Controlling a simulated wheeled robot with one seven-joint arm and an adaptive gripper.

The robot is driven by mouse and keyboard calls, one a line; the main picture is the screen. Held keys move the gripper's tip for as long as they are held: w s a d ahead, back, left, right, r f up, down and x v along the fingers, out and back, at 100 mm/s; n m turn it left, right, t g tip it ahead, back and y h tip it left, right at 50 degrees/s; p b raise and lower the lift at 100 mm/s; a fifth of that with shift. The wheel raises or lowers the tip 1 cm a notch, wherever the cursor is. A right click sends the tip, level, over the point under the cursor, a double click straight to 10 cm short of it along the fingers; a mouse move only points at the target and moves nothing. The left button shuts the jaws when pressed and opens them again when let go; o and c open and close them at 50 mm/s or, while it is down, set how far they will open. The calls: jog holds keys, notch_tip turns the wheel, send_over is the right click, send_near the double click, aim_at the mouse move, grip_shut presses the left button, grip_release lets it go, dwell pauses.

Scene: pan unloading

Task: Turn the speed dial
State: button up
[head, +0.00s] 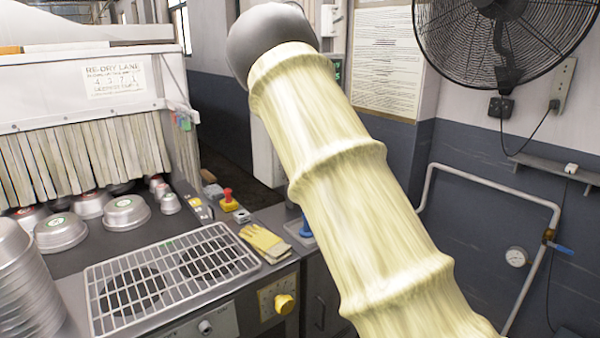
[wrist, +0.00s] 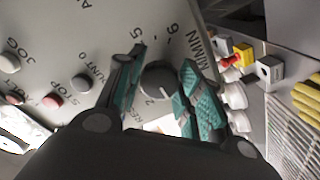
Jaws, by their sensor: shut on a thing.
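The speed dial (wrist: 157,83) is a dark round knob with a pale pointer line, on a grey panel printed with numbers and "M/MIN" in the wrist view. My gripper (wrist: 163,73) has its two teal-padded fingers on either side of the dial and is shut on it. The pointer line shows at the dial's lower right, and a "2" is printed below it. Part of the scale is hidden behind the fingers. In the head view, neither the dial nor my gripper shows; my cream-sleeved arm crosses the middle.
The panel also has a red button (wrist: 52,102) and a "JOG" button (wrist: 10,64).

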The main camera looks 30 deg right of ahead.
dwell(0.3)
jog(key=o, duration=1)
jog(key=shift+o, duration=0.2)
jog(key=s+d, duration=0.1)
jog(key=s, duration=1.1)
